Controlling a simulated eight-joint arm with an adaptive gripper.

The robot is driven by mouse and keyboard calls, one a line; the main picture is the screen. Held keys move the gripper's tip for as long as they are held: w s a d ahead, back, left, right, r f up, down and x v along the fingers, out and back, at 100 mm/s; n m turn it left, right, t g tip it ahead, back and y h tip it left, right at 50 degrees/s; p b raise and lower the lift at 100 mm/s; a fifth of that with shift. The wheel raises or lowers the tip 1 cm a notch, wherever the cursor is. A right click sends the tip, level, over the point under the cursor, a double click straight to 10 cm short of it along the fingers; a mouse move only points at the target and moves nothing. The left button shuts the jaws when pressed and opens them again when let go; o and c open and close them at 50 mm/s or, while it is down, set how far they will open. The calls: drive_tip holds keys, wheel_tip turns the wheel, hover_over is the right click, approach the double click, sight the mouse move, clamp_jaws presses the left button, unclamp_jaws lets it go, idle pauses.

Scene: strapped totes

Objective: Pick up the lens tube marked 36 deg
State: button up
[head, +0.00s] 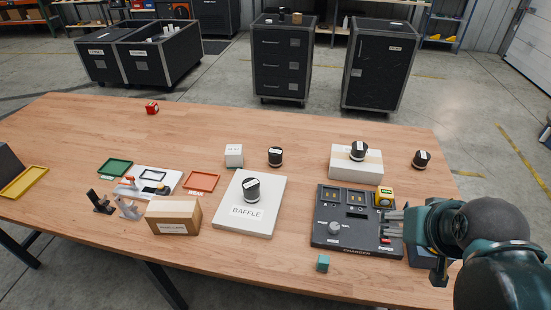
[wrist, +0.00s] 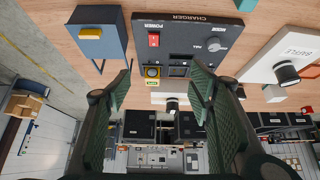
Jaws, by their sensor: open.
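Several black lens tubes with pale bands and labels stand on the table; the markings are too small to read, so I cannot tell which is 36 deg. One tube (head: 252,190) stands on the white BAFFLE board (head: 262,226). Another tube (head: 275,156) stands on the wood behind it. A third tube (head: 359,151) is on a white-and-tan box (head: 343,173). The last tube (head: 421,159) stands at the far right. My gripper (head: 390,228) is open and empty over the charger's right side, apart from all the tubes. Its spread fingers also show in the wrist view (wrist: 160,80).
The black charger unit (head: 345,240) with a yellow device (head: 384,196) lies under and beside my gripper. A teal cube (head: 323,263) is at the front. A cardboard box (head: 173,217), green tray (head: 115,167) and red tray (head: 201,181) are left. The back left tabletop is mostly clear.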

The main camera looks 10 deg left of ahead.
drive_tip(key=w+a+r+n+g+p, duration=0.1)
drive_tip(key=w+a+r+n+p, duration=0.15)
drive_tip(key=w, duration=0.35)
drive_tip(key=w+a+r+n+g+p, duration=0.1)
drive_tip(key=w+a+r+n, duration=0.1)
drive_tip(key=w+a+r, duration=0.35)
drive_tip(key=n+g+p, duration=0.5)
drive_tip(key=n+p, duration=0.3)
drive_tip(key=n, duration=0.4)
hover_over(275, 151)
drive_tip(key=f, duration=1.7)
drive_tip(key=shift+d+f, duration=0.25)
drive_tip(key=shift+f, duration=0.15)
drive_tip(key=shift+a+f, duration=0.35)
drive_tip(key=shift+f, duration=0.1)
drive_tip(key=shift+f, duration=0.1)
drive_tip(key=shift+f, duration=1.2)
drive_tip(key=shift+f, duration=0.1)
